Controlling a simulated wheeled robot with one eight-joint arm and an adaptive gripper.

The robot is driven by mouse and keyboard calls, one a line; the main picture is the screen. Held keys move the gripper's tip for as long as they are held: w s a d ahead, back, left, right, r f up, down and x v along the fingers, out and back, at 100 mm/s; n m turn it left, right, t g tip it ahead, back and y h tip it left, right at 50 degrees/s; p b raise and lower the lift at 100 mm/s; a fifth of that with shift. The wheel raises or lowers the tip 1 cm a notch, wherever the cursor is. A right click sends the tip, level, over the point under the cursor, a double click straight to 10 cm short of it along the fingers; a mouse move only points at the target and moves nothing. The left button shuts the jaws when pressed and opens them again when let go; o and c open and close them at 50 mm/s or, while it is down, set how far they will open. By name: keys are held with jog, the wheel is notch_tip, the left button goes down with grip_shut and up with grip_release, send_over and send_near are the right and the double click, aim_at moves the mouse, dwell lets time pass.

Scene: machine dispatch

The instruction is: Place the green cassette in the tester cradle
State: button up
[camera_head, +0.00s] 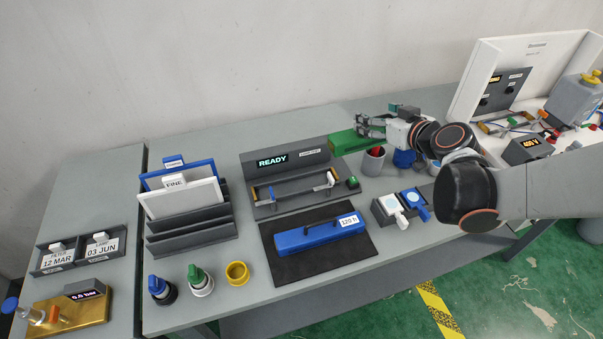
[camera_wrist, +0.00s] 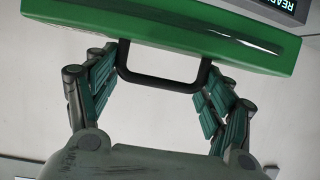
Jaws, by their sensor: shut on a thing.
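The green cassette (camera_head: 345,142) is held in the air at the back of the bench, right of the tester cradle's display. In the wrist view the green cassette (camera_wrist: 170,35) fills the top, its black handle (camera_wrist: 160,82) toward me. My gripper (camera_head: 364,127) is shut on the cassette; its fingers (camera_wrist: 160,90) stand at both sides of the handle. The tester cradle (camera_head: 262,200) is a grey stand with a lit READY display, side posts and a green button. I see no cassette in it. A corner of its display (camera_wrist: 288,8) shows in the wrist view.
A blue cassette-like bar (camera_head: 320,233) labelled 120 h lies on a dark mat in front of the cradle. A rack (camera_head: 192,222) with blue and white plates stands left. A grey cup (camera_head: 373,162) stands below my gripper. Two small blue-and-white devices (camera_head: 402,206) sit right of the mat.

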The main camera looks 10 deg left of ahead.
jog(key=s+a+r+n+g+y+p, duration=0.25)
jog(key=a+r, duration=0.25)
jog(key=a, duration=0.5)
jog(key=s+a+r+n+g+y+p, duration=0.15)
jog(key=a+r+p, duration=0.3)
jog(key=a, duration=0.55)
notch_tip(320, 180, down, 19)
jog(key=b, duration=1.3)
jog(key=shift+d+f+t+h+b, duration=0.15)
jog(key=shift+f+t+h+b, duration=0.05)
jog(key=shift+t+h+b, duration=0.2)
jog(key=shift+f+b, duration=0.4)
jog(key=shift+b, duration=0.05)
jog(key=o, duration=1.8)
